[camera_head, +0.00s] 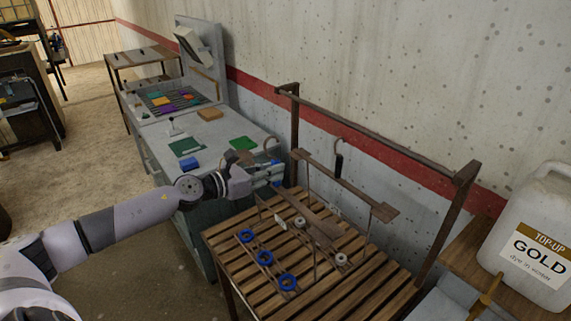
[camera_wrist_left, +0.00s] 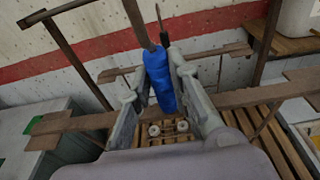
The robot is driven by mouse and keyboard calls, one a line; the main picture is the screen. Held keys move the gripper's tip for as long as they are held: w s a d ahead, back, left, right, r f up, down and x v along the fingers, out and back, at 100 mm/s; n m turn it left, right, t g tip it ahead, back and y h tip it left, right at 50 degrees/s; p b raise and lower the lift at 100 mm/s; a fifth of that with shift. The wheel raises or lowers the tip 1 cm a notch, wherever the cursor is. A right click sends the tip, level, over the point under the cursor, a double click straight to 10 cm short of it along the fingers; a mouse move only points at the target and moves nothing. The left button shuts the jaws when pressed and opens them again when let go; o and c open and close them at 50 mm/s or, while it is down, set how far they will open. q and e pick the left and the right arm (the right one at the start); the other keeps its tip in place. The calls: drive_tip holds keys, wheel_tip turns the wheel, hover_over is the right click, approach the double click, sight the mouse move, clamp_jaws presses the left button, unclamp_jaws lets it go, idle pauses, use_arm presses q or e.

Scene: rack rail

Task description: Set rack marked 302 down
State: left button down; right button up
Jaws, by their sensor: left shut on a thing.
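My left gripper (camera_head: 274,172) is shut on a blue grip (camera_wrist_left: 160,78) that has a dark rod rising from it; a hook (camera_head: 270,146) shows just above the fingers. Below the fingers a wooden board (camera_head: 308,215) with a small white tag (camera_head: 280,222) spans above the slatted table (camera_head: 222,238); this looks like the held rack, but 302 is not readable. The board also crosses the left wrist view (camera_wrist_left: 254,95). Whether the rack's lower part touches the slats, I cannot tell. My right gripper is not in view.
Another wooden board (camera_head: 345,185) with thin rods stands behind, under a rail (camera_head: 380,130) on two posts. A dark hook (camera_head: 338,155) is near it. Blue rings (camera_head: 264,257) and white rings (camera_head: 341,259) sit low over the slats. A GOLD jug (camera_head: 535,235) stands right.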

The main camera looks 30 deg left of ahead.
sight(273, 188)
use_arm(q)
wheel_tip(273, 188, down, 6)
drive_tip(key=b, duration=0.4)
drive_tip(key=shift+f+b, duration=0.15)
drive_tip(key=shift+b, duration=0.15)
drive_tip(key=shift+f+b, duration=0.65)
drive_tip(key=shift+f, duration=0.1)
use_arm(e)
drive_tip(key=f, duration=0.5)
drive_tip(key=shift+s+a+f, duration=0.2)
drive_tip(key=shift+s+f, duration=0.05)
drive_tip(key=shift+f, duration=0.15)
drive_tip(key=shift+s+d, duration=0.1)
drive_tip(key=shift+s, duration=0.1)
use_arm(q)
drive_tip(key=shift+f, duration=0.25)
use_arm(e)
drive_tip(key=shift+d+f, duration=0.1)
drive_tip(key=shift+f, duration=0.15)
use_arm(q)
drive_tip(key=c, duration=1.5)
unclamp_jaws()
drive_tip(key=shift+s, duration=0.15)
drive_tip(key=shift+o, duration=0.5)
